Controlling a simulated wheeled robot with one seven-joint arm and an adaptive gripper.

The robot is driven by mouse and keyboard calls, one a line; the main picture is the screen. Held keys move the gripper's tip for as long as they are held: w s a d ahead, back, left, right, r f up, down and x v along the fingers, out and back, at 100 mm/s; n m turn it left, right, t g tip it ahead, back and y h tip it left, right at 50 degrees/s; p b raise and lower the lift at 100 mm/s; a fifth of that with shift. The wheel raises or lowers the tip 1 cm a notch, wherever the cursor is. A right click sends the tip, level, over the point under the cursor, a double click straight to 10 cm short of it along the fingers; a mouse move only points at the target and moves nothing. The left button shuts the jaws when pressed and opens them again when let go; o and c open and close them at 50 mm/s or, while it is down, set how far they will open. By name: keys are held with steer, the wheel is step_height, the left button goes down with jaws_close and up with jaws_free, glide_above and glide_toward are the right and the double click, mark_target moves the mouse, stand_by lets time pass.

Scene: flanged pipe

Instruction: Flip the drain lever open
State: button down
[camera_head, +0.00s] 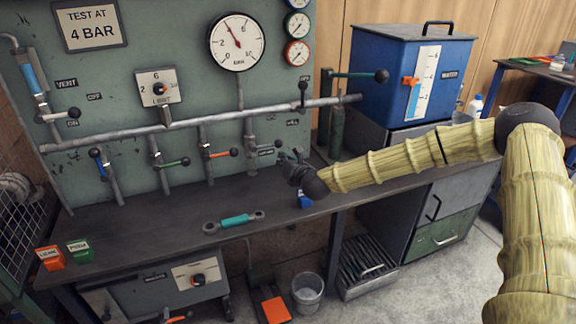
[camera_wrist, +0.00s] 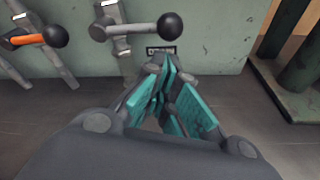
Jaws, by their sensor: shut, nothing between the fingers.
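The drain lever is a grey handle with a black ball knob (camera_wrist: 175,26), on the rightmost vertical branch pipe. In the wrist view its handle lies sideways, pointing right from the pipe. In the head view it shows at the panel's foot (camera_head: 278,144), close behind my gripper. A small dark label (camera_wrist: 160,50) sits below it, partly covered by my fingers and not clearly readable. My gripper (camera_wrist: 165,68) has teal finger pads, is shut and empty, and lies below the knob in the picture, seemingly apart from it. In the head view my gripper (camera_head: 288,163) is over the bench's right part.
An orange lever (camera_head: 222,154) stands left of the drain lever, with green (camera_head: 176,163) and blue (camera_head: 97,156) levers farther left. A teal-handled wrench (camera_head: 235,220) lies on the bench. A blue tank (camera_head: 400,75) stands at right. The bench front is mostly clear.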

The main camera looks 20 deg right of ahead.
steer(key=shift+x, duration=1.55)
steer(key=shift+a+r, duration=0.1)
steer(key=shift+r, duration=0.05)
